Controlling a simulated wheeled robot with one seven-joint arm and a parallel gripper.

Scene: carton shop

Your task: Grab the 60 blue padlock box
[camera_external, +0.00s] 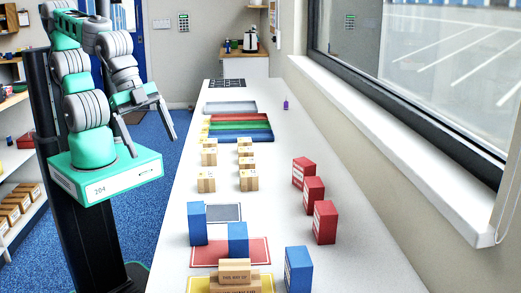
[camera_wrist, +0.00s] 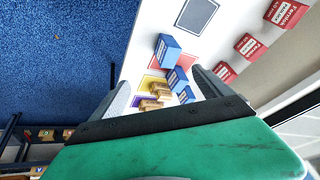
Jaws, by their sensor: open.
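Three upright blue boxes stand on the near part of the white bench. One is beside the grey mat (camera_external: 197,224), one stands by the red mat (camera_external: 237,238), and one is farther right (camera_external: 298,270). In the wrist view, blue boxes (camera_wrist: 167,50) (camera_wrist: 177,79) (camera_wrist: 187,95) show between my fingers in the picture, well beyond them. Their labels are too small to read, so I cannot tell which is the 60 padlock box. My gripper (camera_external: 152,146) is open and empty, raised left of the bench, apart from every box; it also shows in the wrist view (camera_wrist: 160,77).
Red boxes (camera_external: 313,195) stand in a row on the right. Several brown cartons (camera_external: 249,180) stand mid-bench, and more (camera_external: 235,271) on the yellow mat (camera_external: 203,284) in front. Coloured trays (camera_external: 240,137) lie farther back. A window sill (camera_external: 390,140) borders the right side.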

